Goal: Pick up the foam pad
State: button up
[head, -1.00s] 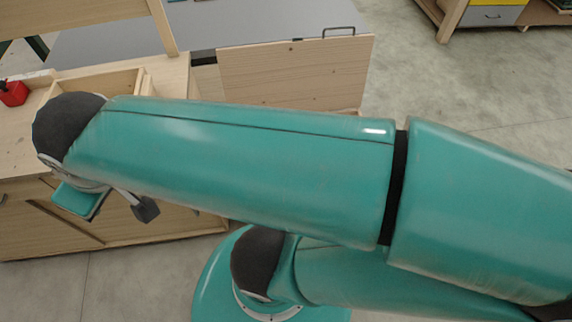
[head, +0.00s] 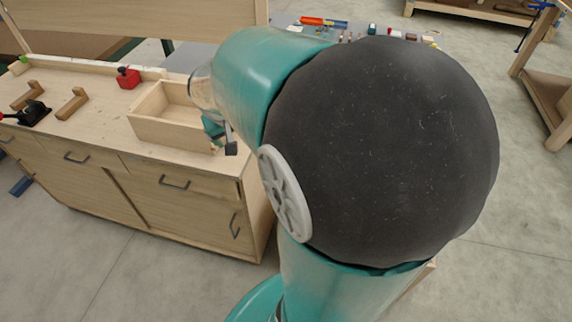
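I cannot make out a foam pad in the head view. My gripper (head: 223,137) is partly in view at the right end of an open wooden box (head: 165,132) on the workbench. A dark fingertip shows, but my arm hides most of the gripper, so its opening and anything in it cannot be seen. The box's right part is hidden behind the arm, and the visible inside looks empty.
The wooden workbench (head: 95,128) has drawers and doors below. On it are a red object (head: 128,77), wooden pieces (head: 72,103) and a black tool (head: 32,113). A grey surface (head: 283,19) with several small items lies behind my arm. Floor is clear in front.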

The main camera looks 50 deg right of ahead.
jog(key=s+d+f+m+g, duration=0.2)
jog(key=d+f+m+g, duration=0.15)
jog(key=d+f, duration=2)
jog(key=s+d+f+m+y, duration=0.1)
jog(key=s+f, duration=0.3)
jog(key=f, duration=0.8)
jog(key=s+d+f+m+t+y, duration=0.1)
jog(key=s+f, duration=0.4)
jog(key=f, duration=0.7)
jog(key=s+d+f+m+y, duration=0.1)
jog(key=s+d+f+m, duration=0.2)
jog(key=f, duration=0.9)
jog(key=shift+s+d+f+t, duration=0.2)
jog(key=shift+s+d+t, duration=0.25)
jog(key=shift+s, duration=0.3)
jog(key=shift+w+d+f, duration=0.1)
jog(key=shift+f, duration=1.2)
jog(key=shift+w+d+f, duration=0.1)
jog(key=shift+f, duration=1.2)
jog(key=c, duration=1)
